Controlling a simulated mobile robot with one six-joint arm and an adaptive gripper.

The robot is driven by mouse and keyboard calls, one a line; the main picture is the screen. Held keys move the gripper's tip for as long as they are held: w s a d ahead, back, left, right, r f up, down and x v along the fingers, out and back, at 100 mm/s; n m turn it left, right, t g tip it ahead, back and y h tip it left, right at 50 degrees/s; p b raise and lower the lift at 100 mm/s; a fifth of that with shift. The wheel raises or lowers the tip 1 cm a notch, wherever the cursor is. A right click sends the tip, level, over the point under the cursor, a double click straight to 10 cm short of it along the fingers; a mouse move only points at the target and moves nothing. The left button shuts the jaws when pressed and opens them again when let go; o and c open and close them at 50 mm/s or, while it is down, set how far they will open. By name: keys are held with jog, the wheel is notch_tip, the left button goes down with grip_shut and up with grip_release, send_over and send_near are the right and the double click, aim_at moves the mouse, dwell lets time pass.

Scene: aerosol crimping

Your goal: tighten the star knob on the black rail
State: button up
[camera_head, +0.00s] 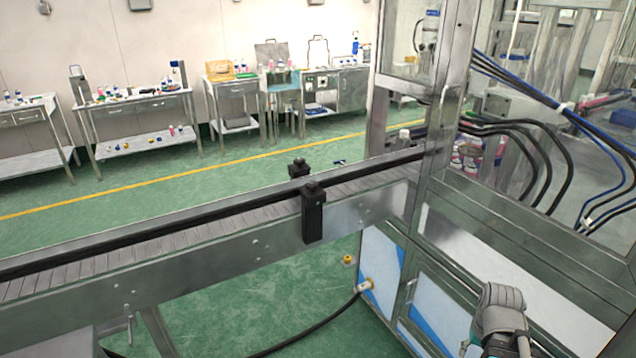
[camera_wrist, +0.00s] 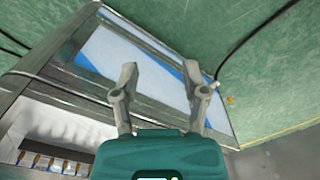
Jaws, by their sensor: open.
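The black rail (camera_head: 150,231) runs along the slatted conveyor in the head view. A black upright block (camera_head: 313,217) stands on the conveyor's near side, with a small dark knob-like top (camera_head: 312,187). A second dark block (camera_head: 299,168) sits across the belt at the far side. I cannot clearly make out a star shape on either. My gripper (camera_wrist: 160,80) is open and empty in the wrist view, its two fingers apart over the blue and white cabinet panel.
The steel machine frame (camera_head: 432,185) with glass panels stands at the right, with black and blue hoses. A black hose (camera_head: 318,326) leaves the blue and white cabinet (camera_head: 378,262) low down. An orange-yellow item (camera_head: 347,259) lies on the green floor. Benches line the far wall.

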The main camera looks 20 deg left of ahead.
jog(key=shift+a, duration=0.1)
jog(key=o, duration=0.4)
jog(key=shift+w+a, duration=0.1)
jog(key=shift+a, duration=0.1)
jog(key=shift+c, duration=0.2)
jog(key=shift+o, duration=0.7)
jog(key=shift+w+a, duration=0.2)
jog(key=shift+a, duration=0.1)
jog(key=w+a+r+m+t+y, duration=0.4)
jog(key=w+a+r+m, duration=0.2)
jog(key=a, duration=0.7)
jog(key=w+a+r+m+t+y, duration=0.4)
jog(key=a+m, duration=0.7)
jog(key=a, duration=0.3)
jog(key=w+a+r+m+t+y, duration=0.4)
jog(key=w+a+r+m, duration=0.4)
jog(key=a, duration=0.6)
jog(key=shift+w+r+m+y, duration=0.2)
jog(key=shift+w+m+y, duration=0.5)
jog(key=shift+w, duration=0.3)
